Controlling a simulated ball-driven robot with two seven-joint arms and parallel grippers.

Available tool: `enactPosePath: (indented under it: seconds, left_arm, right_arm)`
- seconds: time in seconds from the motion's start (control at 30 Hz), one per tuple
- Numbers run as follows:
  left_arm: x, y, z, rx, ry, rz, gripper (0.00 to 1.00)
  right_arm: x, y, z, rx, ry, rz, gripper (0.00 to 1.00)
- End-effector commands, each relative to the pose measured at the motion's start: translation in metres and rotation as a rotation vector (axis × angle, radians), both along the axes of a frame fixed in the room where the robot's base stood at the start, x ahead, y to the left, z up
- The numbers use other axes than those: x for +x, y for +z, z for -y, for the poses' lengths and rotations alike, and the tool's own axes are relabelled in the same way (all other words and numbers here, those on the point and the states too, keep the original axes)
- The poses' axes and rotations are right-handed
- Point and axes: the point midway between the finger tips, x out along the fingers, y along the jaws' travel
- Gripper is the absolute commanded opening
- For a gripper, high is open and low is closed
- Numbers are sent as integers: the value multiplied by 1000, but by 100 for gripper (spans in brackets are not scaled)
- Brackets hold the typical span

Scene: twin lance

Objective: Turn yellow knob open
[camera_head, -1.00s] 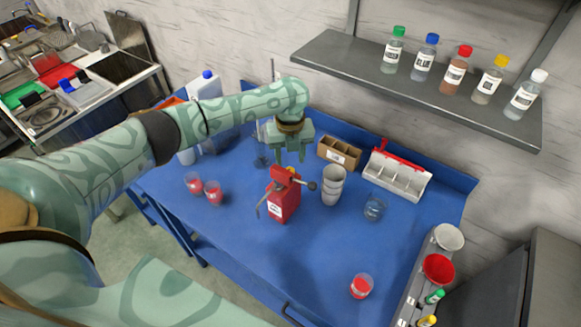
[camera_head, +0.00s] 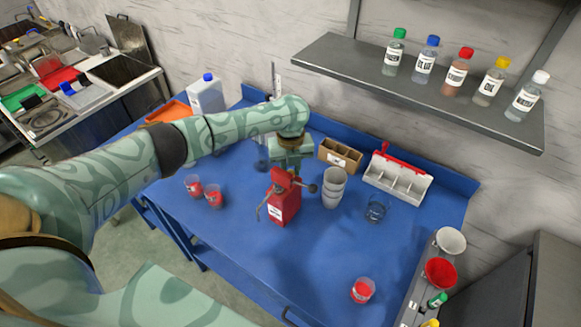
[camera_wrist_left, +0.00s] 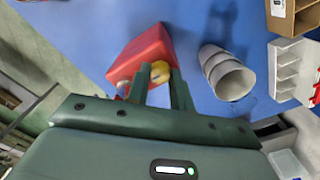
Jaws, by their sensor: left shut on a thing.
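The yellow knob (camera_wrist_left: 160,71) sits on the red dispenser (camera_wrist_left: 141,52), between the fingertips of my left gripper (camera_wrist_left: 161,78) in the left wrist view. The gripper is shut on the knob. In the head view the red dispenser (camera_head: 284,203) stands upright on the blue table, with a white label on its front and a thin lever at its left. My left gripper (camera_head: 287,170) comes down over its top from behind, and the knob is hidden there. My right gripper is not in view.
Stacked grey cups (camera_head: 334,188) stand close to the right of the dispenser. Two cups with red contents (camera_head: 213,195) are at left, another (camera_head: 362,290) at front right. A cardboard box (camera_head: 340,155) and white rack (camera_head: 395,177) stand behind.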

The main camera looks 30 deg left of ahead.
Motion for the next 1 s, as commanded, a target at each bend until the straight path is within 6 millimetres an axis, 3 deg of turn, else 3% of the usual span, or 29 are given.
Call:
enactPosePath:
  seconds: [0.37, 1.0]
  left_arm:
    - [0, 4, 0, 0, 170, -1, 0]
    - [0, 3, 1, -1, 768, -2, 0]
  right_arm:
    - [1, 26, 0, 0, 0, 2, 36]
    - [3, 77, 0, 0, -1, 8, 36]
